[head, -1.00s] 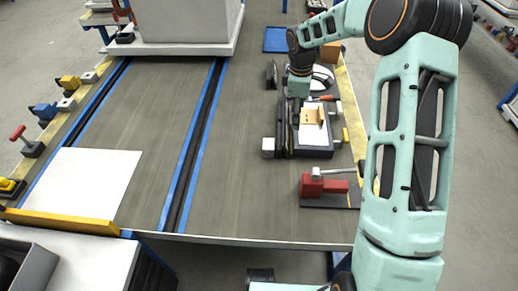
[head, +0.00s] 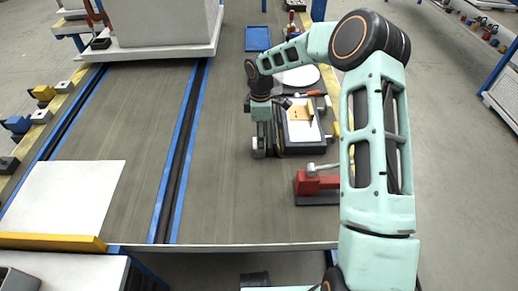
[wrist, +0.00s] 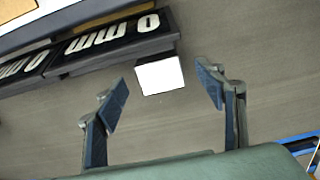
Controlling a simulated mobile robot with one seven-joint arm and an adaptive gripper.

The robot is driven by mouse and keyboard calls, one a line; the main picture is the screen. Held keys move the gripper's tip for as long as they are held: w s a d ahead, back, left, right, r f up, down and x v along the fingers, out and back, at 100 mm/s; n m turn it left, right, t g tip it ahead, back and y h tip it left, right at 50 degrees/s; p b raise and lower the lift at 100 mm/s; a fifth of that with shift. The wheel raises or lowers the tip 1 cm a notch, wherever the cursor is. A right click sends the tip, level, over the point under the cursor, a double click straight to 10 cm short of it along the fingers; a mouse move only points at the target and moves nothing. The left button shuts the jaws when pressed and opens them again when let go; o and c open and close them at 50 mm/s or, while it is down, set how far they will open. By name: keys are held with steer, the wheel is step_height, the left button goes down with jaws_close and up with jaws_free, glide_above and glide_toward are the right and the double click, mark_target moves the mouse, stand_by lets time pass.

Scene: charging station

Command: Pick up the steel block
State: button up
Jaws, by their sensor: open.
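The steel block (wrist: 160,75) shows in the wrist view as a small, bright, nearly white square on the grey-brown table. It lies close to the edge of a dark part with pale lettering. My gripper (wrist: 162,92) is open, with one finger to the left and one to the right of the block's line. The block is slightly beyond the fingertips in the picture, with no contact visible. In the head view my gripper (head: 259,150) points down at the left side of the dark fixture, and it largely hides the block there.
The dark fixture (head: 304,149) with a white plate and a tan piece stands right of my gripper. A red clamp (head: 316,184) is nearer the front edge. Blue-edged rails (head: 180,150) run along the table at left. The table between rails and gripper is clear.

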mark_target(255, 155)
steer(key=f, duration=0.2)
steer(key=f+b, duration=0.1)
steer(key=f, duration=0.1)
steer(key=shift+a+f, duration=0.2)
steer(key=shift+f, duration=0.1)
steer(key=shift+w+r, duration=0.1)
steer(key=shift+r, duration=0.05)
steer(key=c, duration=1.7)
